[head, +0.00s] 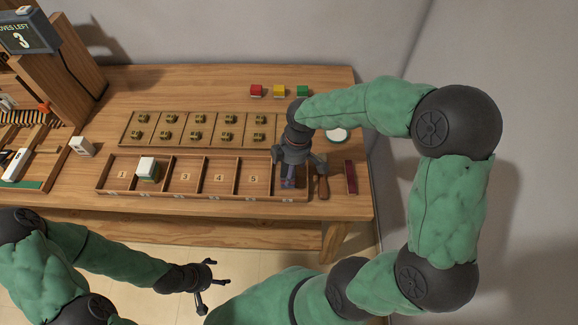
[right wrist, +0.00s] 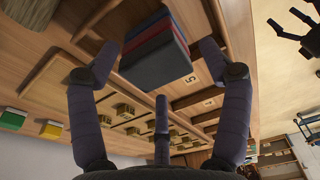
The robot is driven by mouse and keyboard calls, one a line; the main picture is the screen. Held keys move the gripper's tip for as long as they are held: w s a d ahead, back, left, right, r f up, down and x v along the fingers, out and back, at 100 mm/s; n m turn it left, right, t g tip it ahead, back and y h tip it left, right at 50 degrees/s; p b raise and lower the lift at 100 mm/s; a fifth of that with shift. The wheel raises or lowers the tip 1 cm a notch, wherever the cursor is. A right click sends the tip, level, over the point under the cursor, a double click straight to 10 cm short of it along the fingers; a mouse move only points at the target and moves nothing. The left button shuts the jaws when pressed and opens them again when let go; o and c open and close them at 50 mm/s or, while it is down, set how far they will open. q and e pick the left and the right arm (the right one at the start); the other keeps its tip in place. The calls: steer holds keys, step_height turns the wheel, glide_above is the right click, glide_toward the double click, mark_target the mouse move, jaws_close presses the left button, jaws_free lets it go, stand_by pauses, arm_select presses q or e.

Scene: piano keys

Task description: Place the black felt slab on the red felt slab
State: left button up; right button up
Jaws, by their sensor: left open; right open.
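In the right wrist view a black slab (right wrist: 156,68) is the nearest layer of a stack, facing my right gripper. A red slab (right wrist: 150,37) lies directly behind it, touching it, with a blue layer (right wrist: 149,20) farthest away. The stack sits in the tray's end compartment, beyond the one marked 5. In the head view it is mostly hidden by my right gripper (head: 289,176). That gripper is open, its fingers (right wrist: 155,62) on either side of the stack with gaps visible. My left gripper (head: 208,283) is open and empty, in front of the table.
The numbered tray (head: 203,191) holds a white-and-green stack (head: 147,169). A second tray (head: 185,142) with brass pieces lies behind. Red (head: 256,91), yellow (head: 279,91) and green (head: 302,91) blocks stand behind.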

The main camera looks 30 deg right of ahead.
step_height(320, 180, up, 12)
steer(key=s+d+p, duration=0.1)
steer(key=p, duration=0.2)
steer(key=shift+d+p, duration=0.25)
steer(key=shift+p, duration=0.05)
